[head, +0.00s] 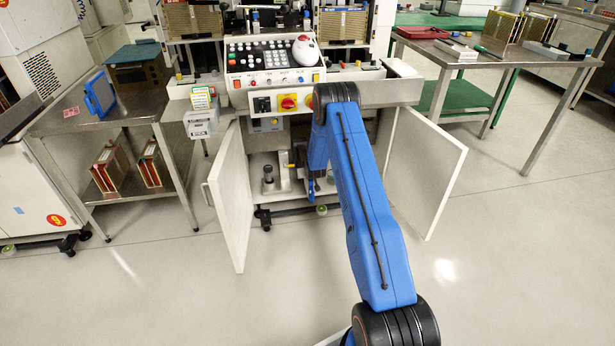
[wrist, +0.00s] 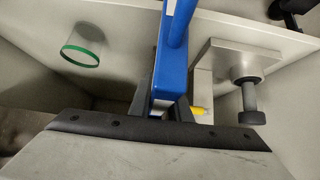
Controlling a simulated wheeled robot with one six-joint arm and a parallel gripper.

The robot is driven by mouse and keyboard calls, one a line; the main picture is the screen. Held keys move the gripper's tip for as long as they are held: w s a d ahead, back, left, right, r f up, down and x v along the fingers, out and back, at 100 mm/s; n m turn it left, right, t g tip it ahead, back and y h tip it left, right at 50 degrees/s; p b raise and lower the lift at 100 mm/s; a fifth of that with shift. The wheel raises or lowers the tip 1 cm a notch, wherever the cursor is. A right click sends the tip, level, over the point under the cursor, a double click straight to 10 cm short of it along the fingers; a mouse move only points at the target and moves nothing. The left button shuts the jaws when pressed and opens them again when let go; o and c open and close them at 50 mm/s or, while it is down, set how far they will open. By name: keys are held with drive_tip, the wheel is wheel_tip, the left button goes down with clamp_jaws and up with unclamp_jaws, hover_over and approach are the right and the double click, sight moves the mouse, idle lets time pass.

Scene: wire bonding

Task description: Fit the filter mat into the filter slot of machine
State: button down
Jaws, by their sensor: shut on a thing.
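My gripper (wrist: 165,108) is shut on a blue-framed piece (wrist: 169,65), seen nearly edge-on in the wrist view; I take it to be the filter mat. Its black fingers grip the lower end of the piece, and its upper end runs out of the picture. The machine (head: 275,78) stands ahead with its lower cabinet open, and my arm reaches into that cabinet. My arm hides much of the inside in the head view. I cannot make out the filter slot, nor whether the mat touches it.
White cabinet doors stand open at left (head: 232,200) and right (head: 425,168) of my arm. Close to the held piece in the wrist view are a metal bracket (wrist: 237,60) with a dark knob and a green-ringed round part (wrist: 80,57). A blue-framed panel (head: 98,93) stands on the left table.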

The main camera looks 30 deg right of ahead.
drive_tip(key=shift+w+d, duration=0.25)
drive_tip(key=shift+w, duration=0.55)
drive_tip(key=shift+w+d, duration=0.2)
drive_tip(key=shift+w, duration=0.6)
idle(0.4)
drive_tip(key=c, duration=1.6)
unclamp_jaws()
drive_tip(key=shift+o, duration=0.2)
drive_tip(key=v, duration=1.7)
drive_tip(key=shift+s+a, duration=0.1)
drive_tip(key=shift+s, duration=0.1)
